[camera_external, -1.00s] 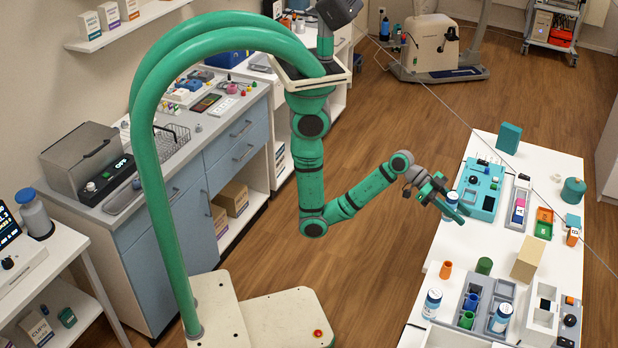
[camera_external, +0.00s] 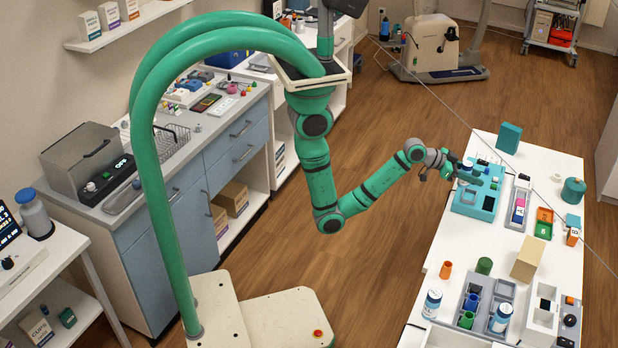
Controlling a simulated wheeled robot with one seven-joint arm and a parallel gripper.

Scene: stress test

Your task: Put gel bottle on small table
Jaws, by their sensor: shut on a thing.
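My gripper (camera_external: 456,169) is over the teal tray (camera_external: 472,206) at the left edge of the long white table. It is shut on a small whitish bottle with a blue top (camera_external: 466,169), which looks like the gel bottle. The fingers partly hide it, and its label cannot be read. It appears to be above the tray, but I cannot tell whether it touches it.
The long white table (camera_external: 455,250) also holds a tan block (camera_external: 528,258), a green cylinder (camera_external: 484,266), an orange cup (camera_external: 446,270) and two white-and-blue bottles (camera_external: 432,303) (camera_external: 501,317). Open wooden floor (camera_external: 370,270) lies between this table and my base.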

